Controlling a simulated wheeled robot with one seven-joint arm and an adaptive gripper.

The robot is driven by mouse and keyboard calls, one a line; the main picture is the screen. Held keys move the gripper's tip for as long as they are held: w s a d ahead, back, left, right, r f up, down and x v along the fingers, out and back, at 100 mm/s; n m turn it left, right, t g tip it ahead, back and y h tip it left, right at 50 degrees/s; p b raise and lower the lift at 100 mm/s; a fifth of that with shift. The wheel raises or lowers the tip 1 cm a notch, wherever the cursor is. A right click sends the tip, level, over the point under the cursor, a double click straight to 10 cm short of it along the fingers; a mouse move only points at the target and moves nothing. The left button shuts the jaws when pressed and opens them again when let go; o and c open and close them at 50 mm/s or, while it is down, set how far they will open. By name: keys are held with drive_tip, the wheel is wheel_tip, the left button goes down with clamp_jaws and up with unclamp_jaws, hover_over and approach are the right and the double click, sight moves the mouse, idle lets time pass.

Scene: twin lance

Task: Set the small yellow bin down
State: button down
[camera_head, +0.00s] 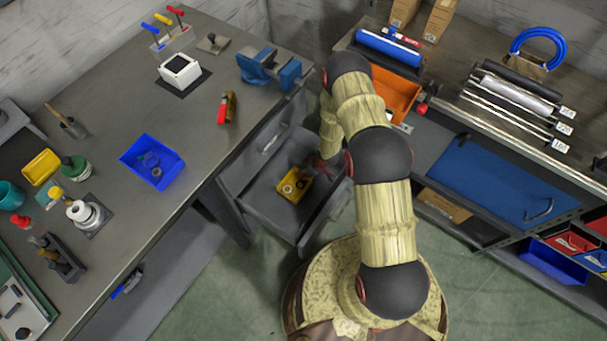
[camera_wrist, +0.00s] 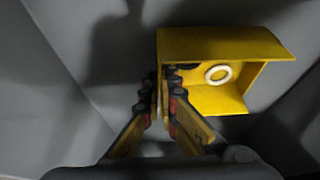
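The small yellow bin (camera_head: 293,186) is inside the open grey drawer (camera_head: 262,205) below the bench. In the wrist view the bin (camera_wrist: 225,42) holds a pale ring (camera_wrist: 218,75) and a dark piece partly hidden behind a finger. My gripper (camera_wrist: 162,92) reaches down into the drawer with its fingers closed on the bin's near side wall, a yellow sliver showing between the fingertips. In the head view my gripper (camera_head: 318,168) is small and partly hidden by my arm. I cannot tell whether the bin's underside touches the drawer floor.
Drawer walls stand close around the bin. The bench above holds a blue bin (camera_head: 152,161), a blue vise (camera_head: 268,68), a white block (camera_head: 180,72) and another yellow bin (camera_head: 41,167) at left. An orange bin (camera_head: 393,92) sits on the right-hand bench.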

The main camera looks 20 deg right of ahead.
drive_tip(key=shift+f, duration=0.1)
drive_tip(key=c, duration=2)
unclamp_jaws()
drive_tip(key=shift+c, duration=0.2)
drive_tip(key=p+v, duration=0.5)
drive_tip(key=v, duration=0.7)
